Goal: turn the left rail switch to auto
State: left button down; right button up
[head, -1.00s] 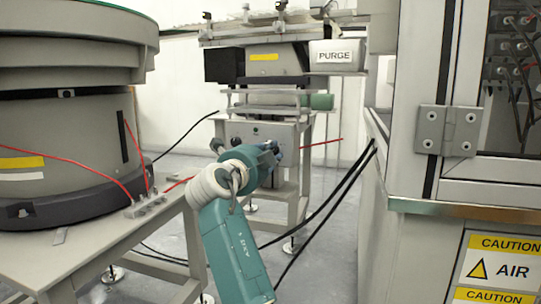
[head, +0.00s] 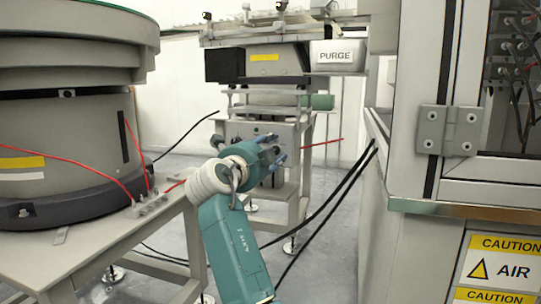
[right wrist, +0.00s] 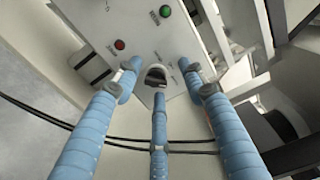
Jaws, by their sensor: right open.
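The rail switch (right wrist: 157,75) is a dark rotary knob with a pale rim on a grey control box. The box (right wrist: 135,32) also carries a red button (right wrist: 120,44) and a green button (right wrist: 165,11); its small labels are too blurred to read. In the head view the box (head: 233,130) sits on the stand under the rail. My right gripper (head: 280,154) is in front of it, partly covering its face. In the right wrist view my right gripper (right wrist: 160,90) has its three blue fingers spread around the knob's direction, holding nothing. My left gripper is out of view.
A bowl feeder (head: 65,120) on a table (head: 100,245) stands at the left. A grey cabinet (head: 440,230) stands at the right. Black cables (head: 325,208) hang between the stand and the cabinet. A PURGE box (head: 337,57) is above.

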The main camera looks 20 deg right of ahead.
notch_tip(320, 180, up, 9)
dwell(0.3)
jog(key=shift+a, duration=0.1)
